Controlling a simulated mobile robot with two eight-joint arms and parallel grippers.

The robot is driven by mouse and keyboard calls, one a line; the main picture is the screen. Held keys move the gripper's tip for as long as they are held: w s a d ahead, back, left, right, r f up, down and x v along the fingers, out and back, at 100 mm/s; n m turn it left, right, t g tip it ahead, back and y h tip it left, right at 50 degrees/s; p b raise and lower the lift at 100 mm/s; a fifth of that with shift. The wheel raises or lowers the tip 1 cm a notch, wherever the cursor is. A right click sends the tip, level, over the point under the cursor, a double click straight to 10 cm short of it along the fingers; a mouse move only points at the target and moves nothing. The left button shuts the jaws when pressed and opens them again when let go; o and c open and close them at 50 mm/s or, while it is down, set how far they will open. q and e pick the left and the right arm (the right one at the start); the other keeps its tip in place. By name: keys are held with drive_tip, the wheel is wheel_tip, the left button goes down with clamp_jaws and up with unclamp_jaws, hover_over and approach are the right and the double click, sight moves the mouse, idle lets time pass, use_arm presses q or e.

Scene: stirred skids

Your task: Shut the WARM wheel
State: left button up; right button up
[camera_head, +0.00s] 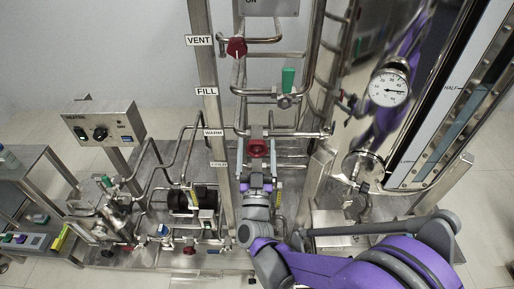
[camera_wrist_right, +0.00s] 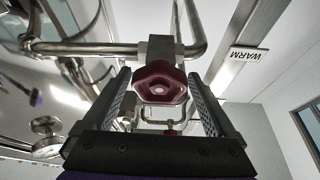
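The WARM wheel (camera_head: 258,148) is a dark red handwheel on a steel pipe, level with a white WARM label (camera_head: 213,132) on the post to its left. My right gripper (camera_head: 259,168) is just in front of it and below it in the head view. In the right wrist view the red wheel (camera_wrist_right: 160,83) sits between the two fingers of my right gripper (camera_wrist_right: 159,92), with a visible gap on each side. The fingers are open and apart from it. The WARM label (camera_wrist_right: 249,55) shows upside down there. My left gripper is out of view.
Another red wheel (camera_head: 236,47) is above, near the VENT label (camera_head: 199,41). A green handle (camera_head: 288,80) is near the FILL level. Steel pipes surround the wheel. A dial gauge (camera_head: 389,88) and a heater box (camera_head: 104,130) stand to the sides.

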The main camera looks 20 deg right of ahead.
drive_tip(key=shift+o, duration=0.2)
drive_tip(key=v, duration=1)
drive_tip(key=shift+s+f, duration=0.2)
drive_tip(key=shift+s, duration=0.1)
drive_tip(key=shift+a, duration=0.1)
drive_tip(key=shift+c, duration=0.2)
idle(1.5)
